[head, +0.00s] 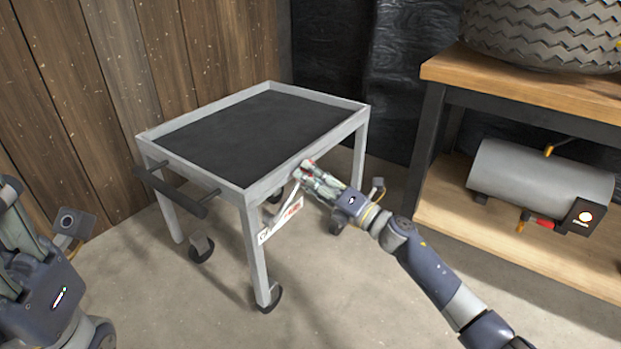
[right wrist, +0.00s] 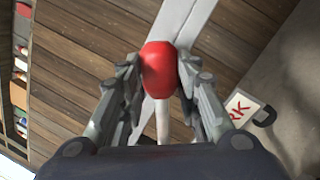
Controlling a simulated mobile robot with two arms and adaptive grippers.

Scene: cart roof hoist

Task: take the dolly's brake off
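The dolly (head: 205,178) is a grey wheeled cart with a black top, standing left of centre in the head view. Its brake lever is a pale rod with a red knob (right wrist: 159,68) under the dolly's near right side. My right gripper (head: 306,172) is at that side; in the right wrist view its two fingers (right wrist: 160,85) are on either side of the red knob and appear to touch it. A white sign with red letters (head: 280,220) hangs below the lever. My left gripper (head: 20,225) is at the left edge, apart from the dolly, its fingers partly cut off.
A workbench (head: 530,95) with a wooden top stands on the right, with a tyre (head: 545,35) on it and a grey cylindrical tank (head: 540,185) on its lower shelf. A plank wall (head: 75,100) is behind the dolly. The floor in front is clear.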

